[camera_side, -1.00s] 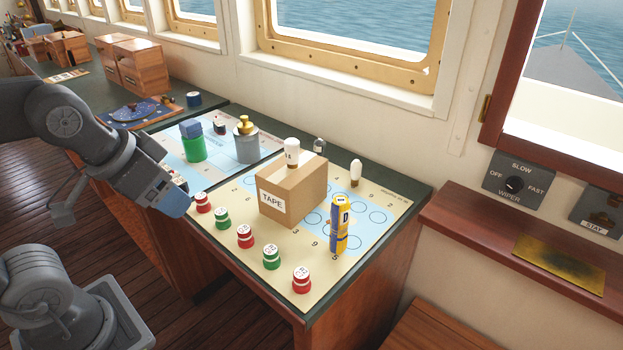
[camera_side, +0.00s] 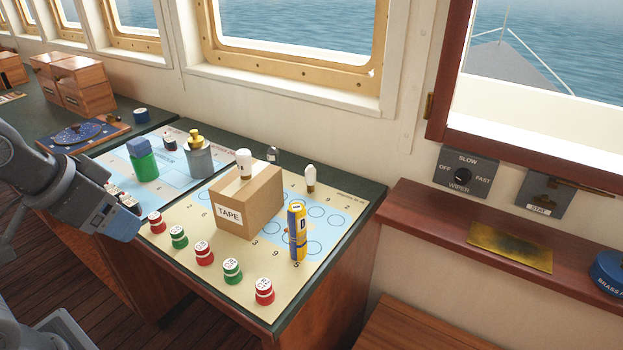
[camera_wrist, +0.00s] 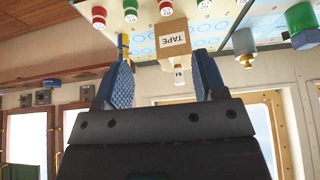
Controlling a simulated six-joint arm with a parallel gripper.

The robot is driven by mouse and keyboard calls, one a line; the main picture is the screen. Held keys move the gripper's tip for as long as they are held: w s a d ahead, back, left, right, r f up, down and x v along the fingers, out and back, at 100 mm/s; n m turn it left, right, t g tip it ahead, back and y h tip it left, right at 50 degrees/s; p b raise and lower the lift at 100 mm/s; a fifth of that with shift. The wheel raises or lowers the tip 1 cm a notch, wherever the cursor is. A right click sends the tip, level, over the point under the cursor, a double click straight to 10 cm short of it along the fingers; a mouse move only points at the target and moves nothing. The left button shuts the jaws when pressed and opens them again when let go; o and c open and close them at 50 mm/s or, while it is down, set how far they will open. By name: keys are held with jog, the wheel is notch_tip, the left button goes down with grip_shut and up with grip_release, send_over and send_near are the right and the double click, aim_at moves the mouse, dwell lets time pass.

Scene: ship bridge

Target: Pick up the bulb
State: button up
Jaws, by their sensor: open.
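A white bulb (camera_side: 310,175) with a brass-coloured base stands upright behind the box on the right of the chart. Another white bulb-shaped object (camera_side: 243,160) with dark markings stands on the TAPE box (camera_side: 247,203); it also shows in the wrist view (camera_wrist: 179,75). A small clear, glassy object (camera_side: 272,155) stands behind the box, its lower part hidden. My gripper (camera_side: 122,226) is left of the box, near the table's front edge. In the wrist view, my gripper (camera_wrist: 162,58) has its blue fingers apart, with nothing held between them.
A yellow-blue battery (camera_side: 297,232) stands right of the box. Several red and green pieces, one red piece (camera_side: 264,290) among them, line the chart's front edge. A green jar (camera_side: 143,160) and a grey pot (camera_side: 197,157) stand behind left. The window wall (camera_side: 290,110) bounds the back.

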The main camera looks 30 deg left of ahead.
jog(key=shift+c, duration=0.3)
jog(key=w+r+m, duration=0.2)
jog(key=w+r, duration=0.3)
jog(key=w, duration=0.5)
jog(key=m+g+h, duration=0.3)
jog(key=m+h, duration=0.1)
jog(key=m, duration=0.5)
send_over(311, 174)
jog(key=s+a, duration=0.2)
jog(key=a, duration=0.3)
notch_tip(311, 174, down, 10)
jog(key=r, duration=0.1)
jog(key=x, duration=0.8)
jog(key=shift+w+a+f, duration=0.1)
jog(key=shift+a+f, duration=0.15)
jog(key=shift+f, duration=0.15)
jog(key=shift+y, duration=0.3)
jog(key=shift+d+x, duration=0.15)
jog(key=shift+x, duration=1.1)
jog(key=shift+d+x, duration=0.1)
jog(key=shift+x, duration=1.2)
jog(key=shift+r, duration=0.1)
jog(key=c, duration=1)
